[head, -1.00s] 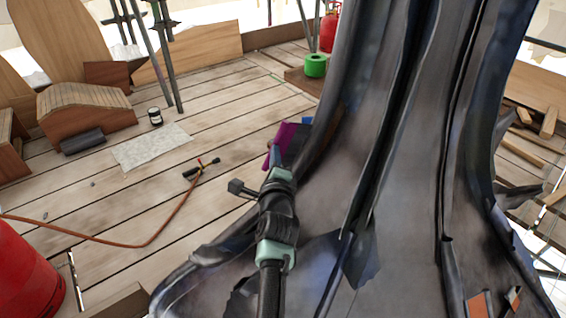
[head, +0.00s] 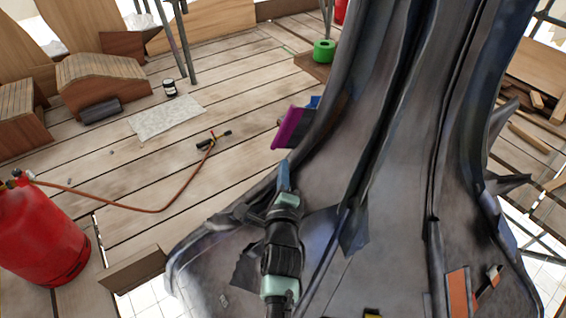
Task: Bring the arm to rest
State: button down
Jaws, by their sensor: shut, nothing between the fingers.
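My arm rises from the bottom centre of the head view, black with pale green bands. At its far end is a narrow blue-grey tip, which I take as my gripper (head: 283,176). It looks shut and I see nothing held in it; the separate fingers are too small to make out. The tip appears in front of the left foot of the large dark metal spire (head: 380,130). I cannot tell the exact gap between them. A purple block (head: 290,128) shows beyond the tip, at the spire's left edge.
A red gas cylinder (head: 40,238) stands at left, its orange hose (head: 140,208) running to a torch (head: 213,142) on the plank deck. A black can (head: 169,88), pale sheet (head: 166,117) and green roll (head: 323,50) are farther back. Open deck lies left of the spire.

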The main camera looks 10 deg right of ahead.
jog(key=shift+s+a+r, duration=0.15)
jog(key=shift+s, duration=0.2)
jog(key=a+r+n+t, duration=0.2)
jog(key=r+n, duration=0.2)
jog(key=r, duration=0.7)
jog(key=s+a+r+n+t, duration=0.15)
jog(key=r+n, duration=0.25)
jog(key=r, duration=0.8)
jog(key=a+r+n+t, duration=0.15)
jog(key=r+n, duration=0.25)
jog(key=r, duration=0.7)
jog(key=s+a+r+n+t+y+p, duration=0.1)
jog(key=s+a+r+n+t+y, duration=0.15)
jog(key=s+r+n, duration=0.65)
jog(key=s+a+r+n+t+y+p, duration=0.1)
jog(key=s+a+r+n+t, duration=0.25)
jog(key=s+r, duration=0.9)
jog(key=w+r+p, duration=0.3)
jog(key=r+p, duration=2)
jog(key=r, duration=0.2)
jog(key=shift+d+r, duration=0.15)
jog(key=shift+d, duration=0.2)
jog(key=shift+n, duration=0.25)
